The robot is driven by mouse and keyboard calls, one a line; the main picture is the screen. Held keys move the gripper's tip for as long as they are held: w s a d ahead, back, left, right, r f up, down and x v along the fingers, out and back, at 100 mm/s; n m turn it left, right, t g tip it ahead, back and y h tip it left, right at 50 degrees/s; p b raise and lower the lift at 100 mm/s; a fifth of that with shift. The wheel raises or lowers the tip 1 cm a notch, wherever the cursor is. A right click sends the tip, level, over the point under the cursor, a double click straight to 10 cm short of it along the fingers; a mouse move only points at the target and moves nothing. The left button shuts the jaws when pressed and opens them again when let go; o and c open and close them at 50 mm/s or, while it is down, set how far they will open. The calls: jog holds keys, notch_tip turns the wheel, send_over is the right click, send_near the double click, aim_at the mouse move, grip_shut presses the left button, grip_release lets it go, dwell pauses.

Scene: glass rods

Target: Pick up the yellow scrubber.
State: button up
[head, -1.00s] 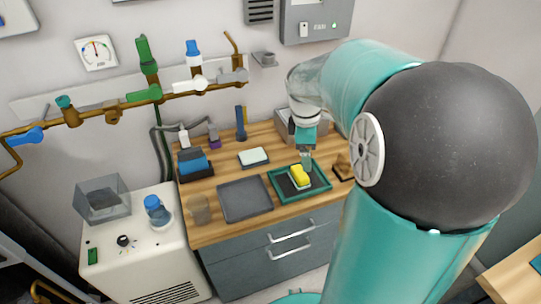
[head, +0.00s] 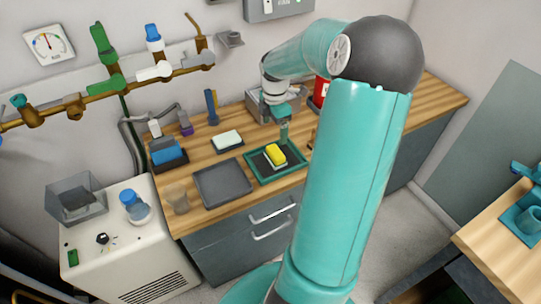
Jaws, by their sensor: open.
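The yellow scrubber (head: 275,154) lies in the green-rimmed tray (head: 262,180) on the wooden counter, with a pale layer showing along its lower edge. My gripper (head: 284,138) is just behind and to the right of the scrubber, pointing down over the back of the tray. It is open and holds nothing that I can see. The fingertips are small here, and I cannot tell how high they are above the tray.
A grey tray (head: 222,184) lies left of the green one, with a white block (head: 227,140) behind it. A clear cup (head: 177,200) stands at the counter's front left. A blue item in a dark holder (head: 168,152) is at the back left. A metal box stands behind my gripper.

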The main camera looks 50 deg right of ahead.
aim_at(276, 151)
jog(key=f, duration=0.6)
jog(key=shift+s+d+f, duration=0.1)
jog(key=shift+s+f, duration=0.1)
jog(key=shift+f, duration=0.15)
notch_tip(276, 151, down, 5)
jog(key=shift+s+f, duration=0.1)
jog(key=shift+f, duration=0.05)
jog(key=c, duration=0.8)
jog(key=shift+r, duration=0.65)
notch_tip(276, 151, up, 2)
jog(key=shift+r, duration=0.1)
jog(key=shift+s+a+r, duration=1.3)
jog(key=shift+s+r, duration=0.3)
jog(key=shift+s, duration=0.35)
jog(key=shift+s+a+r, duration=1.25)
jog(key=shift+s+r, duration=0.3)
jog(key=shift+s, duration=0.45)
jog(key=shift+s+a+r, duration=1.3)
jog(key=shift+s+r, duration=0.3)
jog(key=shift+s, duration=0.35)
